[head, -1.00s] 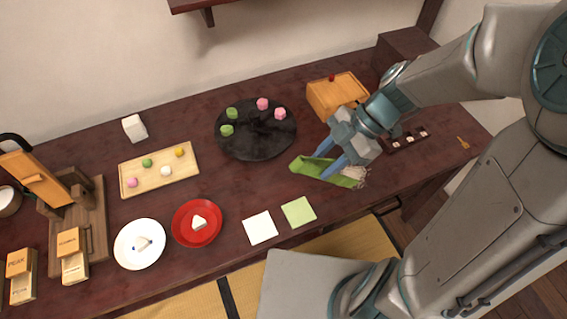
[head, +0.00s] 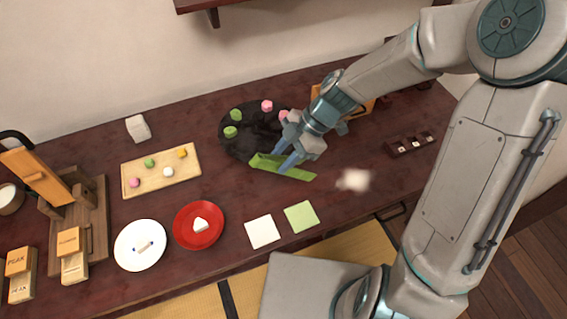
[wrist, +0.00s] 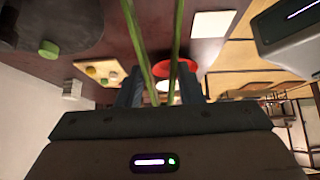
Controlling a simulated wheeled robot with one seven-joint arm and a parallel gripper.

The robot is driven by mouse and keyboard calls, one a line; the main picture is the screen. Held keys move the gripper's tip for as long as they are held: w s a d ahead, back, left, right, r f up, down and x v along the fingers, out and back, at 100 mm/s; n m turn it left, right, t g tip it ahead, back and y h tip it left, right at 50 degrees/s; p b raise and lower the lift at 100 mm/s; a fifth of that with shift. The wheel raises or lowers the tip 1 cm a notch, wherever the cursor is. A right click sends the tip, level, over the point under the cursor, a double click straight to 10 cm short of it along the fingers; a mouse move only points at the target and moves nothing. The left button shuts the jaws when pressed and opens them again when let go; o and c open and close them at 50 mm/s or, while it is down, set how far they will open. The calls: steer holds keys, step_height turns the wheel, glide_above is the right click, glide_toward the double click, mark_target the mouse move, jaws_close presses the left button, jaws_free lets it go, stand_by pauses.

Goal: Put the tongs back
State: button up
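The green tongs (head: 300,174) are held in my gripper (head: 286,162), above the table at the front edge of the round dark plate. In the wrist view, the two green arms of the tongs (wrist: 140,50) run out from between my fingers (wrist: 160,94). My gripper is shut on them. A blurred whitish thing (head: 354,180) is to the right of the tongs; I cannot tell what it is. The round dark plate (head: 240,147) carries several pink and green sweets and is partly hidden by my gripper.
A wooden board (head: 150,184) with several sweets, a white plate (head: 128,258) and a red plate (head: 184,239) stand to the left. White (head: 262,232) and green (head: 301,216) squares lie in front. A small dark tray (head: 398,150) is at right. My arm partly covers an orange box (head: 364,108).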

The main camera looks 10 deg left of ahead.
steer(key=shift+f, duration=1.65)
steer(key=shift+f, duration=0.1)
steer(key=shift+f+b, duration=0.15)
steer(key=shift+b, duration=0.15)
steer(key=o, duration=0.5)
steer(key=p+v, duration=0.1)
steer(key=v, duration=1.1)
steer(key=shift+r, duration=0.3)
